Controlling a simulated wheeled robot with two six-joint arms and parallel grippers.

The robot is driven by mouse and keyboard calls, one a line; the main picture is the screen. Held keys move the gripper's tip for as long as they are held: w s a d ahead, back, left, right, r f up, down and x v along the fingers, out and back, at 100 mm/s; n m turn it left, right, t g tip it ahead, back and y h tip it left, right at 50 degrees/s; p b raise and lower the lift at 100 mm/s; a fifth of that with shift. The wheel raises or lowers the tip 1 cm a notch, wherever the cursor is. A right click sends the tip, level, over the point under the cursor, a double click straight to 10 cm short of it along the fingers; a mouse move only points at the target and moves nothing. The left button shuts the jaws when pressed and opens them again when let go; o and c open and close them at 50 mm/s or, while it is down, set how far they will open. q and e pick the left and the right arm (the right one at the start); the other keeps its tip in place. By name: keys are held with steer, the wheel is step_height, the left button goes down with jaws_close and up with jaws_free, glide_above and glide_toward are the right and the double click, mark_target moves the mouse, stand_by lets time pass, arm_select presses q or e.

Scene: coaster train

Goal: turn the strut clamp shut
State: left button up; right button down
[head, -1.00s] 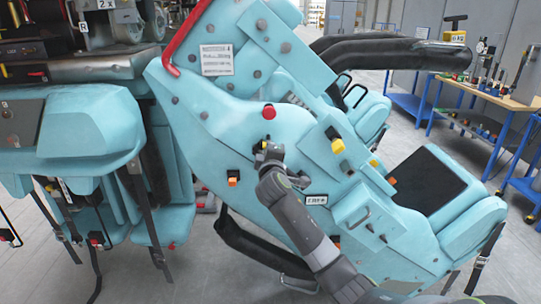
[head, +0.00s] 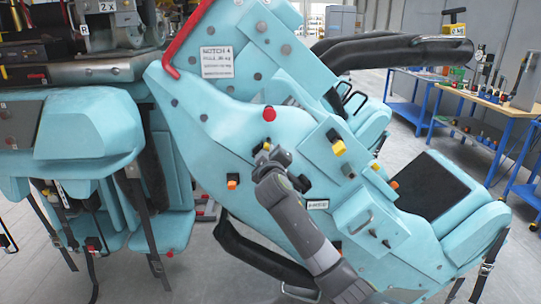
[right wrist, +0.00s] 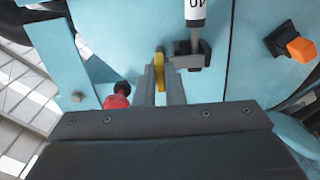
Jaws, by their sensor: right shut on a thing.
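A small yellow clamp lever (right wrist: 159,70) stands on the teal side of the coaster car, between the two fingers of my right gripper (right wrist: 160,85). The gripper is shut on it. Beside the lever is a dark clamp block (right wrist: 190,57), with a white and black rod marked 40 (right wrist: 196,12) meeting it. In the head view my right gripper (head: 266,154) is against the car's side, with a bit of yellow (head: 266,146) at its tip. The gripper hides most of the clamp there. My left gripper is not in view.
A red knob (head: 269,113) sits just above the gripper, and an orange button block (head: 232,181) to its left. A red bar (head: 180,40) runs along the upper left. Workbenches (head: 490,98) stand far right.

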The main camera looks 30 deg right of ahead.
steer(key=shift+f, duration=0.1)
steer(key=c, duration=1.5)
jaws_free()
steer(key=shift+s, duration=0.1)
steer(key=b+v, duration=0.3)
steer(key=v, duration=1.4)
steer(key=shift+a+b, duration=0.15)
steer(key=shift+b, duration=0.15)
